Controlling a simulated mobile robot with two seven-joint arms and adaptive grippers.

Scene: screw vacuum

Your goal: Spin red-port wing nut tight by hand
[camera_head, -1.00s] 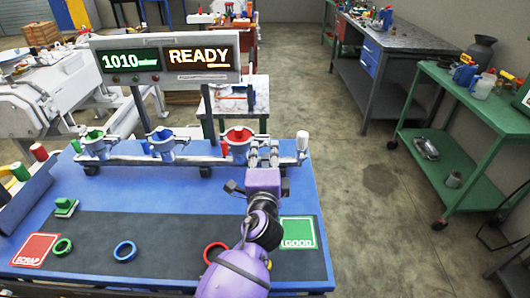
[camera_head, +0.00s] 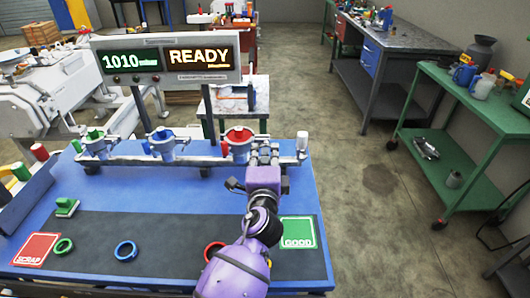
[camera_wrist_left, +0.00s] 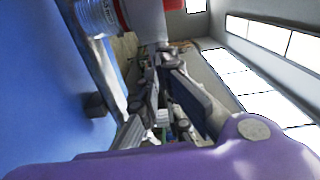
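The red port (camera_head: 240,151) is the rightmost of three funnel-shaped ports on the rail at the back of the blue bench. A red wing nut (camera_head: 238,132) shows at its top. My left gripper (camera_head: 264,150) is just right of the red port, its two fingers apart with nothing seen between them. I cannot tell whether a finger touches the port. In the left wrist view the fingers (camera_wrist_left: 160,75) point away, with a grey and red cylindrical part (camera_wrist_left: 98,15) beside them at upper left. My right gripper is not in view.
The green port (camera_head: 96,145) and blue port (camera_head: 163,147) stand left on the rail. A white-topped post (camera_head: 302,142) stands close right of the gripper. A display (camera_head: 168,60) reads READY. Green, blue and red rings lie on the dark mat (camera_head: 165,240) between the SCRAP and GOOD pads.

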